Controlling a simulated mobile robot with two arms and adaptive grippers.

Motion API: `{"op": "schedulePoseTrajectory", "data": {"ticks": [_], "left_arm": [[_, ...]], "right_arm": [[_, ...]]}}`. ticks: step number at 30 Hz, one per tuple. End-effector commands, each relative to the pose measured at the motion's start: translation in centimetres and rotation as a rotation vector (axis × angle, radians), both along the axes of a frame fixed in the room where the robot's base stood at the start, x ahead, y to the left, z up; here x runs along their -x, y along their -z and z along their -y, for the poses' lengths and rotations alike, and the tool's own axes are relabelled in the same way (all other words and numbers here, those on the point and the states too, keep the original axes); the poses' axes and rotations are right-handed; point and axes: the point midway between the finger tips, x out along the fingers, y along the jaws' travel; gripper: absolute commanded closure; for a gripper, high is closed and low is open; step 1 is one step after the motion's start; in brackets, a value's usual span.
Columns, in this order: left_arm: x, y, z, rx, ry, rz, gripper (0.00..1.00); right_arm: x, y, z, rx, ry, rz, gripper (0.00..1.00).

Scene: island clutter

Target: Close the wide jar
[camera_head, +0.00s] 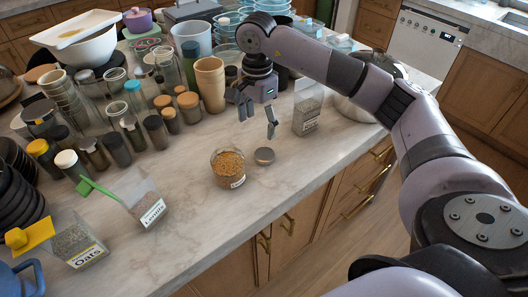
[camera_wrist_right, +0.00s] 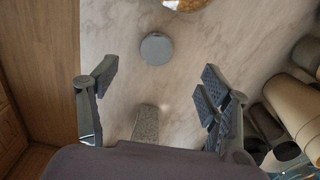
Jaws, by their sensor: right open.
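The wide jar (camera_head: 228,168) is a round glass jar of orange-brown grains with a white label. It stands upright and open near the counter's front edge; its edge shows at the top of the right wrist view (camera_wrist_right: 185,4). A round grey lid (camera_head: 264,156) lies flat on the counter just right of the jar, apart from it. The lid also shows in the right wrist view (camera_wrist_right: 156,48). My right gripper (camera_head: 257,119) is open and empty, above the counter and behind the lid in the head view. My left gripper is not in view.
A clear labelled container (camera_head: 308,108) stands right of my right gripper. Tan stacked cups (camera_head: 210,84) and several small jars crowd the left and back. A Lentils container (camera_head: 144,200) and an Oats container (camera_head: 75,240) stand at left. The front middle counter (camera_head: 190,235) is clear.

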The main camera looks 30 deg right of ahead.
Motion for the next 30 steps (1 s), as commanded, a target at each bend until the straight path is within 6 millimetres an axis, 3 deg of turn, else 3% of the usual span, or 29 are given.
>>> {"op": "schedulePoseTrajectory", "data": {"ticks": [4, 10, 23, 30], "left_arm": [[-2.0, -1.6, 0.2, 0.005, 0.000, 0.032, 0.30], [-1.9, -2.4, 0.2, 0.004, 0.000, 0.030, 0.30], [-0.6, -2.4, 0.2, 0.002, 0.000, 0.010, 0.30], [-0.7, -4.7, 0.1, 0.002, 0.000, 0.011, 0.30]], "right_arm": [[0.1, 3.1, 0.0, 0.001, -0.001, -0.007, 0.28], [0.0, 6.2, 0.0, 0.000, 0.000, -0.002, 0.28], [0.0, 7.1, 0.0, 0.000, -0.001, 0.000, 0.28], [0.1, 9.6, 0.8, 0.001, 0.000, -0.005, 0.28]]}}
